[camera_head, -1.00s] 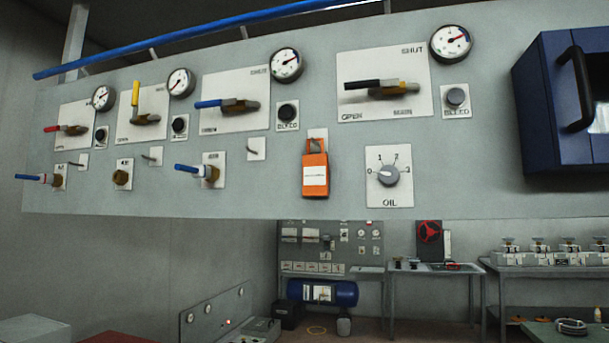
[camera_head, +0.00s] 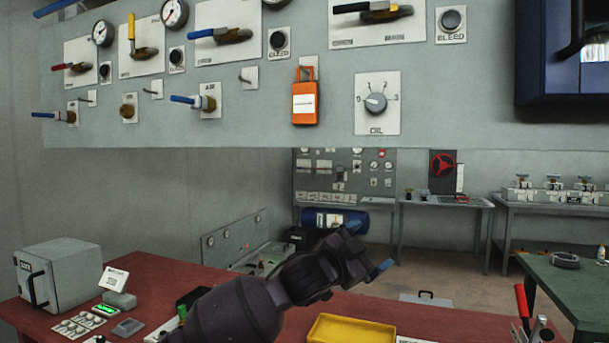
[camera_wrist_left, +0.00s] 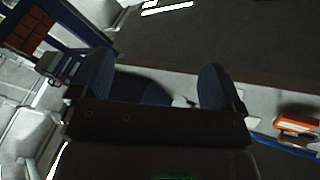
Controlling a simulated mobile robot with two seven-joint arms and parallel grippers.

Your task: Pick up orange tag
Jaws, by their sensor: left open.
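The orange tag (camera_head: 305,97) with a white label hangs on a hook plate on the grey panel, left of the OIL knob. An orange shape that looks like the tag (camera_wrist_left: 297,125) also shows at the right edge of the left wrist view. My left gripper (camera_head: 367,248) is open and empty, below and to the right of the tag and well apart from it. Its fingers (camera_wrist_left: 155,88) show spread in the left wrist view. My right gripper is not in view.
The grey panel (camera_head: 200,128) carries valve handles, gauges and the OIL knob (camera_head: 376,103). A dark blue box (camera_head: 545,60) sits at the upper right. Below are a red table (camera_head: 400,318) with a yellow tray (camera_head: 350,330) and a grey box (camera_head: 62,275). Open space lies under the panel.

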